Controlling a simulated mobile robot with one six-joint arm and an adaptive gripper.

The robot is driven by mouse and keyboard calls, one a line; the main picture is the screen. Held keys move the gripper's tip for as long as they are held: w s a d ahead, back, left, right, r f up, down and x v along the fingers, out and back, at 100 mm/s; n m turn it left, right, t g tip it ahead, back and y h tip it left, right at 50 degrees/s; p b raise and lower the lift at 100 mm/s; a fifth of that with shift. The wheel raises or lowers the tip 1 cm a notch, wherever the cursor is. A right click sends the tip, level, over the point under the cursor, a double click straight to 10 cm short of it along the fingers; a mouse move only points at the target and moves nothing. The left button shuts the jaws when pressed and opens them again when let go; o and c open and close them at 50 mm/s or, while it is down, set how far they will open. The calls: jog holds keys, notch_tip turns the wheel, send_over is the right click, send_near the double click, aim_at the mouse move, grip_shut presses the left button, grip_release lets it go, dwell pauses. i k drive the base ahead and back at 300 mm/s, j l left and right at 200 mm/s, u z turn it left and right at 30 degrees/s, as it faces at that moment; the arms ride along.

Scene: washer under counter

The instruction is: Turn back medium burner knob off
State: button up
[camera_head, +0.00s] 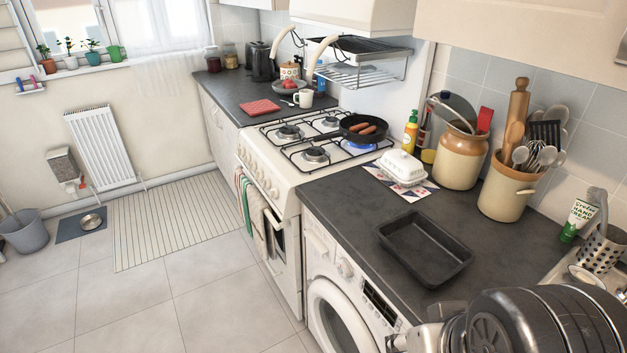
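The white stove (285,175) stands left of the dark counter, with a row of small knobs (259,177) along its front panel. The knobs are too small to read their turn or markings. A blue flame (360,147) burns at the rear right burner, below the near edge of a black pan (363,128) holding sausages. The other burners show no flame. Part of my arm is at the bottom right, over the counter and far from the knobs. My gripper's fingers do not show.
A black baking tray (424,250), a butter dish (404,167) and utensil crocks (507,190) stand on the counter right of the stove. Towels (252,215) hang on the oven front. The tiled floor (190,300) before the stove is clear.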

aim_at(274, 193)
jog(key=i+j+u, duration=0.1)
jog(key=i+j, duration=0.45)
jog(key=i+j+u, duration=0.1)
jog(key=i+j, duration=0.35)
jog(key=i+j+u, duration=0.15)
jog(key=i+j, duration=0.3)
jog(key=i, duration=0.2)
